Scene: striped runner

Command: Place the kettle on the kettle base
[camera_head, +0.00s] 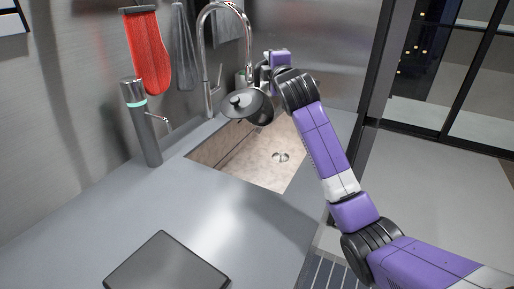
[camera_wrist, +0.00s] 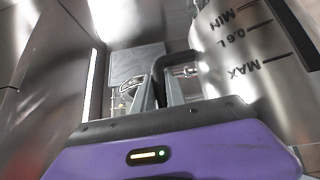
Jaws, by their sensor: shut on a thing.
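The grey metal kettle (camera_head: 257,109) hangs in the air over the sink, tilted, with its knobbed lid facing the head camera. In the wrist view the kettle (camera_wrist: 236,48) fills the right side, with MIN, 0.6 L and MAX marks. My gripper (camera_head: 264,77) is beyond the kettle in the head view. In the wrist view my gripper (camera_wrist: 160,92) is shut on the kettle's black handle (camera_wrist: 178,62). A flat dark square plate (camera_head: 168,268), which looks like the kettle base, lies on the near counter, well away from the kettle. Nothing stands on its visible part.
The sink (camera_head: 262,170) lies below the kettle, with a tall chrome faucet (camera_head: 207,60) behind it. A dark cylindrical dispenser (camera_head: 141,120) stands left of the sink. The grey counter (camera_head: 200,210) between sink and plate is clear.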

